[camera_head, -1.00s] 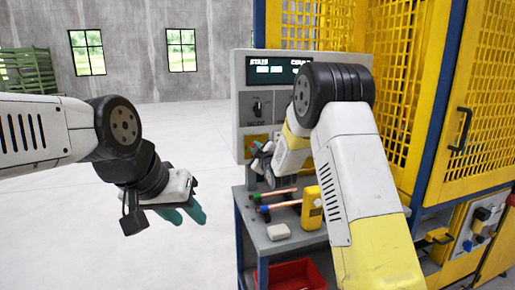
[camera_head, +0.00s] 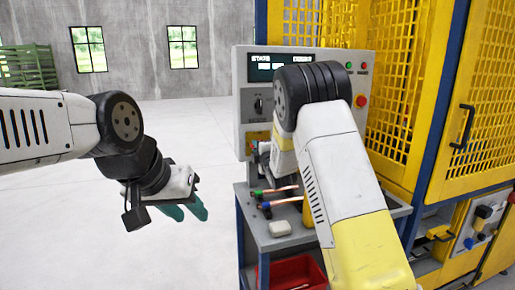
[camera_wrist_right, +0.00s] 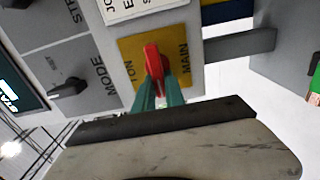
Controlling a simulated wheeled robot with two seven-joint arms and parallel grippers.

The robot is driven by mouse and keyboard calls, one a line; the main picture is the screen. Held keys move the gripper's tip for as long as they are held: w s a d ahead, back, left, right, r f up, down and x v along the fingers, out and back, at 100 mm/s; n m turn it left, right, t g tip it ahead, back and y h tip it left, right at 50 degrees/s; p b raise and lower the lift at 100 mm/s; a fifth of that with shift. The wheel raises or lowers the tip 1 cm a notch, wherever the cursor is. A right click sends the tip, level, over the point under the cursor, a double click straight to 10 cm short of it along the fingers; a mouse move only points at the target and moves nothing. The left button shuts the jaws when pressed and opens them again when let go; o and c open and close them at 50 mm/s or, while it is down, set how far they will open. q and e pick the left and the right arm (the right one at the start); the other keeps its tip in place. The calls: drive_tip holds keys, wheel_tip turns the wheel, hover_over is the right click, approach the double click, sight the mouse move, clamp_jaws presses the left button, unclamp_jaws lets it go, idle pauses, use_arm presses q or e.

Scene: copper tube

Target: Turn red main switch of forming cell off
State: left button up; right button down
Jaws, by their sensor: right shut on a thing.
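The red main switch (camera_wrist_right: 153,60) sits on a yellow plate (camera_wrist_right: 128,48) with the words "ON" and "MAIN" in the right wrist view. Its red handle runs up and down in that picture, with "ON" to its left and "MAIN" to its right. No "OFF" mark can be made out. My right gripper (camera_wrist_right: 157,88) has its teal fingers closed on the near end of the handle. In the head view my right arm partly covers the yellow plate (camera_head: 257,137). My left gripper (camera_head: 186,211) hangs empty over the floor, its teal fingers apart.
The grey control panel (camera_head: 243,90) carries a mode knob (camera_head: 258,104) and a red button (camera_head: 361,101). Below stands a grey table (camera_head: 262,238) with copper tubes (camera_head: 283,190) and a white block (camera_head: 280,228). The yellow cage (camera_head: 400,90) is at right.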

drive_tip(key=shift+f, duration=0.1)
idle(0.3)
drive_tip(key=c, duration=1.4)
unclamp_jaws()
drive_tip(key=v, duration=0.8)
